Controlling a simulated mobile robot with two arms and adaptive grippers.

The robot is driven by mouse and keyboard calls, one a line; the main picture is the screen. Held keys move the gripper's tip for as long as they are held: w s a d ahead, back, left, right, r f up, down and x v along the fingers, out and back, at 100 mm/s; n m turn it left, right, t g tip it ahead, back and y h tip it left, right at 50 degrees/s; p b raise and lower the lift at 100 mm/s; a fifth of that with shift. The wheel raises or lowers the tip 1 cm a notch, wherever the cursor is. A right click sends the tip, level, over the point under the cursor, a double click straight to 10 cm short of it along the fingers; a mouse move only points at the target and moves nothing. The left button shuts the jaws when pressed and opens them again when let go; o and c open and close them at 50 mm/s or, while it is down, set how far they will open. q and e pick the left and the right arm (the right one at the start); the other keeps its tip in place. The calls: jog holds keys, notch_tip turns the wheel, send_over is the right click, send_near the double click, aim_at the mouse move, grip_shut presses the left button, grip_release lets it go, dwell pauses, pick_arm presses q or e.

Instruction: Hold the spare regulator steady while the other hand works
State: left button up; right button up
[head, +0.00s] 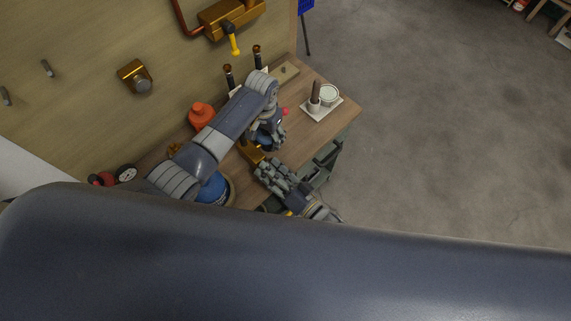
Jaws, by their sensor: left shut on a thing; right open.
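My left gripper (275,131) reaches down over the wooden bench and is shut on a small part that its fingers and wrist mostly cover. A brass piece (250,152) with dark blue beside it shows just under these fingers. It seems to be the spare regulator, but its full shape is hidden. My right gripper (268,172) is open, close below the brass piece near the front edge of the bench. I cannot tell whether it touches anything.
The wooden bench (325,125) holds an orange-red bottle (201,115), a round tin (329,95) on a white tray, a blue cylinder (214,188) and a dial gauge (126,173). Brass fittings (135,77) are on the wall. Open floor lies to the right.

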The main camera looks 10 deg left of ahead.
jog(key=shift+d+f, duration=0.15)
jog(key=shift+f, duration=0.05)
jog(key=n, duration=0.3)
jog(key=shift+n, duration=0.3)
jog(key=n, duration=0.3)
jog(key=shift+r, duration=0.15)
jog(key=n, duration=0.5)
jog(key=shift+s+a, duration=0.1)
jog(key=shift+a, duration=0.1)
jog(key=shift+s+d+n, duration=0.1)
jog(key=shift+s+n, duration=0.05)
jog(key=shift+n, duration=0.45)
jog(key=v, duration=1.2)
jog(key=s+d+f+n+h, duration=0.1)
jog(key=d+f+n+h, duration=0.3)
jog(key=f, duration=0.4)
jog(key=s+d+f+n+g+h, duration=0.1)
jog(key=d+f+n+h, duration=0.3)
jog(key=d+f, duration=0.4)
jog(key=shift+s+d+f+h, duration=0.25)
jog(key=shift+s+f+h, duration=0.25)
jog(key=shift+s+h, duration=0.35)
